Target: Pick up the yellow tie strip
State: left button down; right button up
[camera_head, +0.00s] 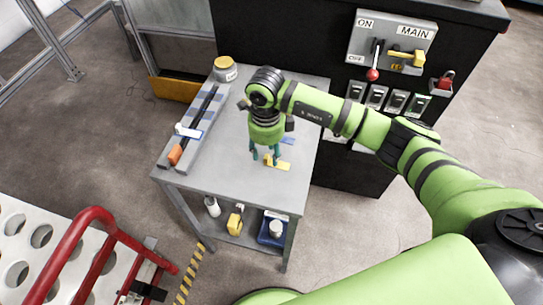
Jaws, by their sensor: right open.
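The yellow tie strip (281,165) lies on the grey table top, right of the middle. My right gripper (265,157) points down just over the strip's left end. Its fingers are open, one on each side of a small yellow part there. I cannot tell whether the fingers touch the strip. My left gripper is out of view.
The grey table (215,165) also holds a yellow-lidded jar (225,70), a grey rail with an orange-handled tool (177,152) and a small blue item (287,141). Several items stand on its lower shelf. A black cabinet with switches (378,97) stands behind to the right.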

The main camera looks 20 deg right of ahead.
jog(key=shift+f, duration=0.7)
jog(key=c, duration=0.9)
jog(key=shift+c, duration=0.2)
jog(key=shift+r, duration=0.15)
